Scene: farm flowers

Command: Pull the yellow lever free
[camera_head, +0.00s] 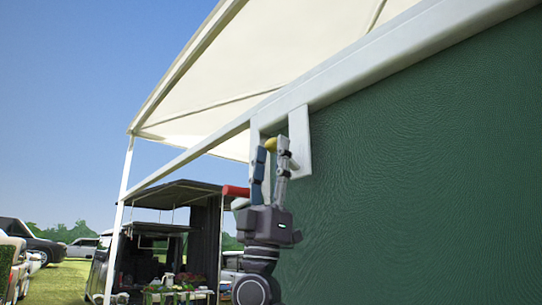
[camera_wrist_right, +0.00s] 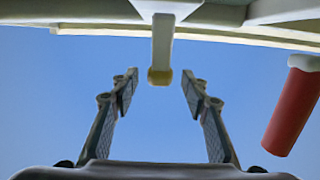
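The yellow lever (camera_head: 271,144) shows as a small yellow knob just beyond my right gripper's fingertips in the head view. In the right wrist view, the yellow tip (camera_wrist_right: 160,77) is at the end of a pale bar hanging from the white frame. My right gripper (camera_head: 272,148) points upward and is open. In the right wrist view its two fingers (camera_wrist_right: 158,90) stand apart, with the yellow tip centred between their ends and clear space on both sides. No contact shows. My left gripper is not in view.
A white awning frame (camera_head: 340,78) runs overhead, with a white bracket (camera_head: 300,140) close to the gripper. A dark green wall (camera_head: 420,170) is on the right. A red cylinder (camera_wrist_right: 292,108) hangs right of the fingers in the wrist view. A stall and vehicles stand farther back.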

